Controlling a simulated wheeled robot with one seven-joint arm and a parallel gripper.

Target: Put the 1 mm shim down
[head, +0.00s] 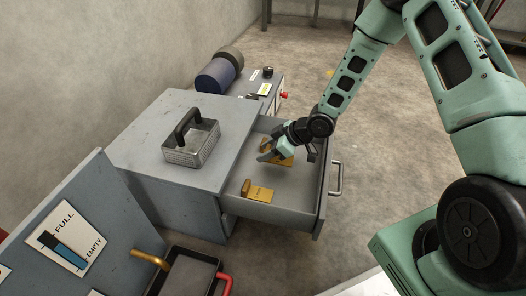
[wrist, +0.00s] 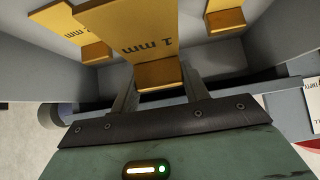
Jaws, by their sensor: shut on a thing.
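The 1 mm shim is a flat gold plate with "1 mm" printed on it; it shows large in the wrist view (wrist: 150,35), with its end tab between my fingers. My gripper (wrist: 158,85) is shut on that tab. In the head view my gripper (head: 266,152) is inside the open grey drawer (head: 283,214), towards its far end. Gold shows beside the fingers there, but I cannot tell how much is the held shim. Whether the shim touches the drawer floor is unclear.
Another gold shim (head: 260,194) lies near the drawer's front-left. The wrist view shows gold shims at left (wrist: 70,22) and right (wrist: 285,20). A mesh basket with a black handle (head: 190,142) stands on the cabinet top (head: 145,125). Drawer walls surround my gripper.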

